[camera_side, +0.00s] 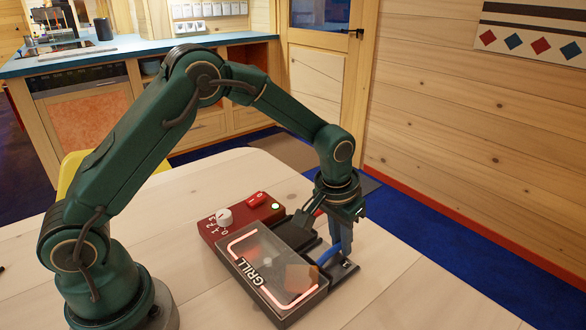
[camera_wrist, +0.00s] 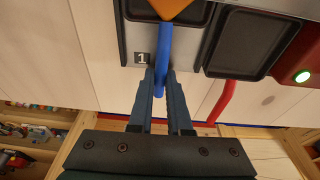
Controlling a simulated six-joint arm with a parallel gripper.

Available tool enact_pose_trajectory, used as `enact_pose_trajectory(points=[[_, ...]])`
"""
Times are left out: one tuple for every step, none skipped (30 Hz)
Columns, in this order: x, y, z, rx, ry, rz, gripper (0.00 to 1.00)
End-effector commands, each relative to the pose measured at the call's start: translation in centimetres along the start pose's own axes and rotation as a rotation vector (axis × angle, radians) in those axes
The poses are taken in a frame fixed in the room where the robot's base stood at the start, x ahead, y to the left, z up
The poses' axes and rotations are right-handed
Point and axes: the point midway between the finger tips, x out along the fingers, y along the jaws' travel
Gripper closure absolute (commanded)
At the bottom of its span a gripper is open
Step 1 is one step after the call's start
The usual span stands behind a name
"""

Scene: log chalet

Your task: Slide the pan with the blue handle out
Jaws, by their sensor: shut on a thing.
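The grill (camera_side: 270,272) stands on the table with a see-through top and a glowing red element. The blue-handled pan (camera_wrist: 137,10) is dark and holds an orange piece (camera_wrist: 182,10), cut off by the frame's top edge. The orange piece also shows through the grill top (camera_side: 302,277). The fingers partly hide the handle.
A second dark pan (camera_wrist: 250,42) with a red handle (camera_wrist: 224,100) sits close beside the blue-handled one. The red control box (camera_side: 235,224) has a white knob and a lit green light. Bare table (camera_side: 395,270) lies right of the grill.

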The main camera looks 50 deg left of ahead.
Motion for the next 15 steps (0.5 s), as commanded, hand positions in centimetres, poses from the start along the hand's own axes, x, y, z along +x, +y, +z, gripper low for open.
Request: enact_pose_trajectory(points=[[0.1,0.0,-0.3,0.000,0.000,0.000,1.00],[0.1,0.0,-0.4,0.000,0.000,0.000,1.00],[0.1,0.0,-0.6,0.000,0.001,0.000,1.00],[0.1,0.0,-0.7,0.000,0.000,0.000,1.00],[0.2,0.0,-0.9,0.000,0.001,0.000,1.00],[0.2,0.0,-1.1,0.000,0.001,0.000,1.00],[0.3,0.0,-1.2,0.000,0.000,0.000,1.00],[0.3,0.0,-1.3,0.000,0.001,0.000,1.00],[0.3,0.0,-1.5,0.000,0.000,0.000,1.00],[0.3,0.0,-1.7,0.000,0.001,0.000,1.00],[0.4,0.0,-1.8,0.000,0.001,0.000,1.00],[0.4,0.0,-2.0,0.000,0.000,0.000,1.00],[0.4,0.0,-2.1,0.000,0.001,0.000,1.00],[0.5,0.0,-2.3,0.000,0.000,0.000,1.00],[0.5,0.0,-2.5,0.000,0.001,0.000,1.00]])
